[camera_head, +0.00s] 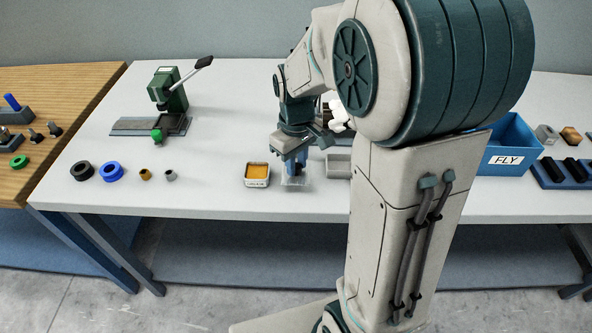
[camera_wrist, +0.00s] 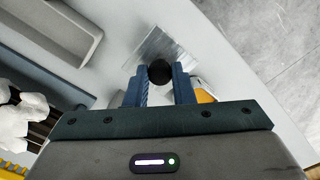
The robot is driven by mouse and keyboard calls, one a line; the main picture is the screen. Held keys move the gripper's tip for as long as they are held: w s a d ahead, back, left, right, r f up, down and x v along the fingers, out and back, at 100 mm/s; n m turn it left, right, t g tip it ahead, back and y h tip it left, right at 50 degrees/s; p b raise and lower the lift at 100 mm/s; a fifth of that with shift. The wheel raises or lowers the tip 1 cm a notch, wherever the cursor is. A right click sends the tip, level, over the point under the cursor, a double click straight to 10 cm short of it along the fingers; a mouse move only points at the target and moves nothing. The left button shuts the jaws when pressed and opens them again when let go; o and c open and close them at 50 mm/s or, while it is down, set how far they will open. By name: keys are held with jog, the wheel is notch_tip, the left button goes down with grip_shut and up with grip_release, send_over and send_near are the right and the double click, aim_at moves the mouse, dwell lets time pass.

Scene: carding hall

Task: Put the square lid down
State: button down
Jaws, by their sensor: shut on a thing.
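The square lid is a clear, thin plate (camera_wrist: 152,46) with a round black knob (camera_wrist: 160,72). My gripper (camera_wrist: 160,84) is shut on the knob, with a blue finger on each side. In the head view my gripper (camera_head: 295,168) points down at the front part of the white table, and the lid (camera_head: 293,181) shows below the fingers. It is at or just above the tabletop; I cannot tell whether it touches. A small square tin with orange contents (camera_head: 257,171) stands just left of it. The tin is partly hidden behind a finger in the wrist view (camera_wrist: 203,96).
A grey tray (camera_head: 338,167) stands close to the right of my gripper, partly behind my arm. Rings and small bushings lie to the left, with a green lever press (camera_head: 172,92) behind them. A blue bin marked FLY (camera_head: 507,160) is at the right. The table's front edge is near.

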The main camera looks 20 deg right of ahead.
aim_at(297, 166)
jog(key=shift+f, duration=2)
jog(key=shift+f, duration=0.15)
jog(key=c, duration=1.2)
grip_release()
jog(key=shift+c, duration=0.2)
